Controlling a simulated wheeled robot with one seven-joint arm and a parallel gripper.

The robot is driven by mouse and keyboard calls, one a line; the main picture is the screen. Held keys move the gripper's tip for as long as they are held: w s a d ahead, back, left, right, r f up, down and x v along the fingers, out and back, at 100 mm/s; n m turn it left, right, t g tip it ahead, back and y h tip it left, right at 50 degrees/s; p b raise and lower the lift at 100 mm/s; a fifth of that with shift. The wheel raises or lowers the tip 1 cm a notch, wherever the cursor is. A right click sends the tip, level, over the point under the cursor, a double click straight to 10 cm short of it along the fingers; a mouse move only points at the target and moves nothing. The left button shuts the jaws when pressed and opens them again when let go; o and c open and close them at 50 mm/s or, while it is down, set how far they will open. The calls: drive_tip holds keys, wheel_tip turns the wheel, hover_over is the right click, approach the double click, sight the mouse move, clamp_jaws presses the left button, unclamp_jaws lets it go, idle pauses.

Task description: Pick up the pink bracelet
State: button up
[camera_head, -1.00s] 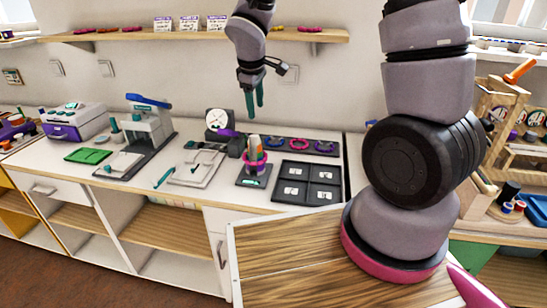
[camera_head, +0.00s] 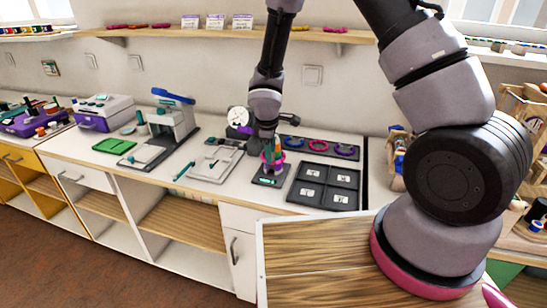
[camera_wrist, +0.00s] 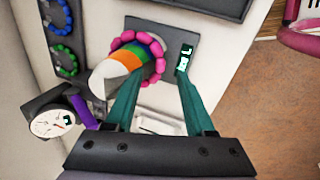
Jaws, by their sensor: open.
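The pink bracelet (camera_wrist: 160,63), a ring of large pink beads, sits around the lower part of a rainbow-striped cone with a white tip (camera_wrist: 123,68). The cone stands on a small dark plate (camera_wrist: 196,30). In the head view the bracelet (camera_head: 265,169) is partly hidden behind my fingers. My gripper (camera_wrist: 162,73) is open, pointing down with two teal fingers. In the wrist view the ring's right side shows between the fingers, the left finger overlapping the ring's near edge and the right one over the plate. I cannot tell whether they touch the beads.
A dark four-section tray (camera_head: 326,187) lies right of the cone. A board with several coloured rings (camera_head: 333,156) is behind. A dial (camera_head: 238,116) stands close behind left, and a press (camera_head: 172,125) farther left. A wall shelf (camera_head: 230,33) runs above.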

drive_tip(key=x, duration=0.3)
drive_tip(key=shift+w+f, duration=0.1)
drive_tip(key=shift+f, duration=0.05)
drive_tip(key=shift+c, duration=0.2)
clamp_jaws()
